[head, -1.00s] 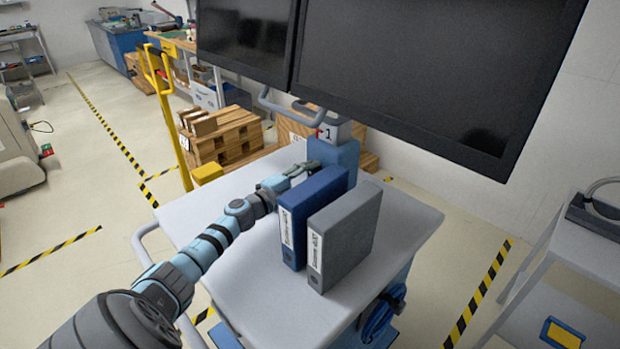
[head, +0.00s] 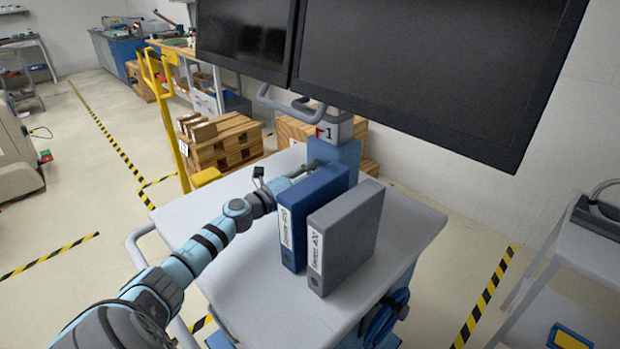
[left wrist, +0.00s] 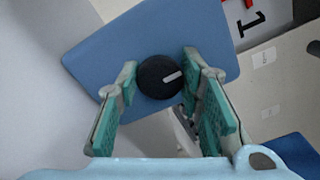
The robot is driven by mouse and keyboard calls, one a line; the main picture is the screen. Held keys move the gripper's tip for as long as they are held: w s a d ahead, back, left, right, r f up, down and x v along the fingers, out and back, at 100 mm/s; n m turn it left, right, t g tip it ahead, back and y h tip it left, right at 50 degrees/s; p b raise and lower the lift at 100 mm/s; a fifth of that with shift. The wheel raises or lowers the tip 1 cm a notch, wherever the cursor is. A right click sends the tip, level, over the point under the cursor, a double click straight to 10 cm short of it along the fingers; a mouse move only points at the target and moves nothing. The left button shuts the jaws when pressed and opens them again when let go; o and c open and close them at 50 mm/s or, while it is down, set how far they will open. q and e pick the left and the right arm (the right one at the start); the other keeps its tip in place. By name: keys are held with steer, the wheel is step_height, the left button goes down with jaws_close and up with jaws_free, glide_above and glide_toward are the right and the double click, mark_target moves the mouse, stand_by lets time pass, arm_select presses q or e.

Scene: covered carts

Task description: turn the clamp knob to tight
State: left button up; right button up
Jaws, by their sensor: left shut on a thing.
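The clamp knob (left wrist: 154,79) is a round black knob with a pale pointer line. It sits on a blue panel (left wrist: 120,50) in the left wrist view. The pointer points right and slightly up in that view. The fingertips of my left gripper (left wrist: 159,76) are on either side of the knob, shut on it. In the head view, my left gripper (head: 306,170) reaches the blue block (head: 338,154) at the cart's far end, partly behind the blue binder. The knob is hidden there. My right gripper is not in view.
A blue binder (head: 316,208) and a grey binder (head: 350,238) stand on the grey cart top (head: 260,290), close beside my left arm. Large dark monitors (head: 430,70) hang above the far end. Wooden crates (head: 225,140) stand behind the cart.

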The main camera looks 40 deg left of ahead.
mark_target(319, 150)
arm_select(q)
steer(key=shift+f+m, duration=0.1)
steer(key=shift+m, duration=0.2)
steer(key=o, duration=1.2)
steer(key=shift+c, duration=0.2)
steer(key=shift+r, duration=0.2)
steer(key=r, duration=0.5)
steer(key=shift+w+a+r, duration=0.25)
steer(key=shift+w, duration=0.05)
steer(key=r, duration=0.4)
steer(key=shift+s+d, duration=0.1)
steer(key=shift+s, duration=0.15)
